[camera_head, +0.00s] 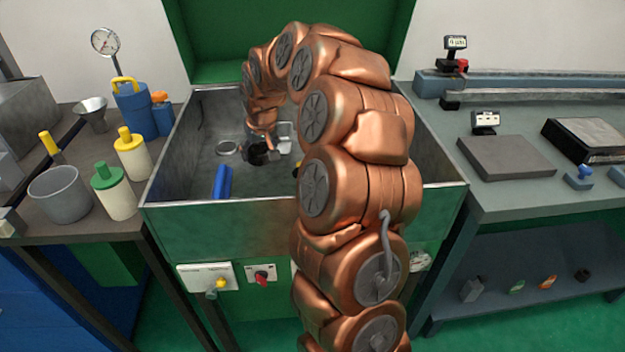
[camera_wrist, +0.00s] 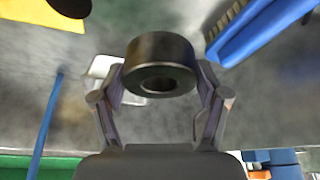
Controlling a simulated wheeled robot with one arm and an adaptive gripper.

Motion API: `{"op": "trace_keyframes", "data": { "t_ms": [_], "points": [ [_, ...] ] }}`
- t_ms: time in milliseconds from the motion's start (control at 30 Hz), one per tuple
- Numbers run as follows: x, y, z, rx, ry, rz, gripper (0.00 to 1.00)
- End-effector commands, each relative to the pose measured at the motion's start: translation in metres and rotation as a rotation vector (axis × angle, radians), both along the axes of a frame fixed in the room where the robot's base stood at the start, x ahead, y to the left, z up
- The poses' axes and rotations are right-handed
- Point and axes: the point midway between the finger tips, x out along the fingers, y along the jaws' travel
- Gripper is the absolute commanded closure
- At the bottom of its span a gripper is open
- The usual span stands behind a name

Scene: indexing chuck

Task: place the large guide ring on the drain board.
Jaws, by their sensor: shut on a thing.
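A dark grey, thick-walled ring (camera_wrist: 159,62) with a round hole fills the middle of the wrist view. My gripper (camera_wrist: 160,100) is shut on it, one finger on each side. In the head view my gripper (camera_head: 262,152) is small and dark inside the metal basin (camera_head: 290,215), and I cannot make out the held ring clearly there. I cannot tell from the wrist view whether the ring touches the surface below. No drain board can be told apart from the grey basin surfaces.

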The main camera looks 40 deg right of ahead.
Motion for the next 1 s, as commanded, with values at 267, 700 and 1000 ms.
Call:
{"op": "trace_keyframes", "data": {
  "t_ms": [267,700,1000],
  "points": [
    [-0.001,0.001,-0.041,0.001,-0.001,0.004,0.95],
    [-0.041,-0.052,-0.041,0.002,-0.003,0.001,0.95],
    [-0.076,-0.098,-0.041,0.002,-0.002,-0.001,0.95]
  ]
}}
